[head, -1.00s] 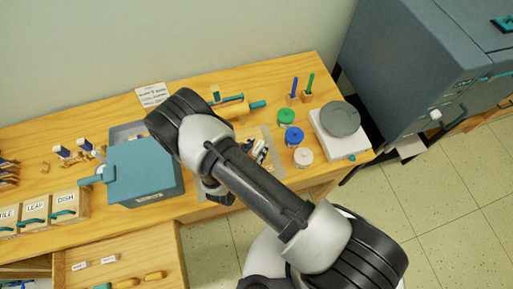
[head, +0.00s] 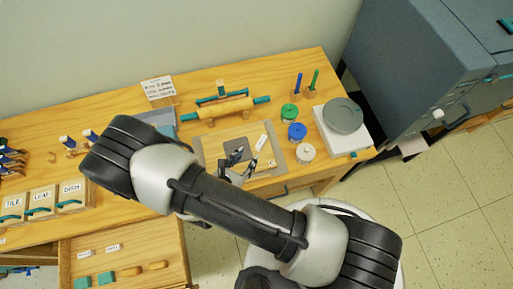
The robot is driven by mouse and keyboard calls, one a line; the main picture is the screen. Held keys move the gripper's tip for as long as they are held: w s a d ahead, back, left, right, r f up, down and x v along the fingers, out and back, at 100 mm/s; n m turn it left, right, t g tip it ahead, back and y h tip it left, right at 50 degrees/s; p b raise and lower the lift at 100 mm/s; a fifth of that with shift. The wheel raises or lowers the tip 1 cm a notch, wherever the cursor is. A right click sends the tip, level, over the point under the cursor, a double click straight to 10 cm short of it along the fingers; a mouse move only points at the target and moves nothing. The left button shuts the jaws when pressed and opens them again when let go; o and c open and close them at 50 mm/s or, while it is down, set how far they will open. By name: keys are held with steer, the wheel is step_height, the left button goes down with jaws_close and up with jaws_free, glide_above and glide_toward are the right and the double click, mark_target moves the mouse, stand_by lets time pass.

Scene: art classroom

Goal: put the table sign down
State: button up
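A white card with printed lines (head: 158,89) stands at the back of the wooden table, near the wall; it looks like a sign. A smaller white piece (head: 262,142) with faint marks is at the right part of the work board; I cannot tell whether it is the table sign. My gripper (head: 243,160) is low over the board, just left of and nearer than this small piece. Its dark fingers look spread, with nothing clearly between them. Contact with the small piece or the board cannot be judged. My arm hides part of the table on the left.
The work board (head: 211,150) has a rolling pin (head: 226,108) behind it. Green (head: 290,112), blue (head: 297,132) and white (head: 306,152) jars stand right, beside a scale (head: 343,118). Labelled boxes (head: 41,201) are left; an open drawer (head: 121,258) juts out in front.

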steer(key=w+d+r+m+g+h, duration=0.1)
steer(key=d+r+m+g, duration=0.2)
steer(key=d+r+m, duration=0.35)
steer(key=d+r+m+g+h, duration=0.1)
steer(key=d+r+m+g, duration=0.2)
steer(key=r, duration=0.6)
steer(key=w+d+r+m+g+h, duration=0.1)
steer(key=d+r+m+g, duration=0.1)
steer(key=d+r+m, duration=0.4)
steer(key=s+d+r+m+t+y, duration=0.1)
steer(key=s+r+m+y, duration=0.3)
steer(key=r, duration=0.5)
steer(key=s+d+r+m+t+y, duration=0.1)
steer(key=s+r+m+y, duration=0.3)
steer(key=s+r+m, duration=0.4)
steer(key=d+r+m, duration=0.1)
steer(key=m, duration=0.2)
steer(key=shift+y, duration=0.4)
step_height(320, 180, down, 9)
steer(key=b, duration=0.8)
steer(key=shift+r+b, duration=0.15)
steer(key=shift+b, duration=0.25)
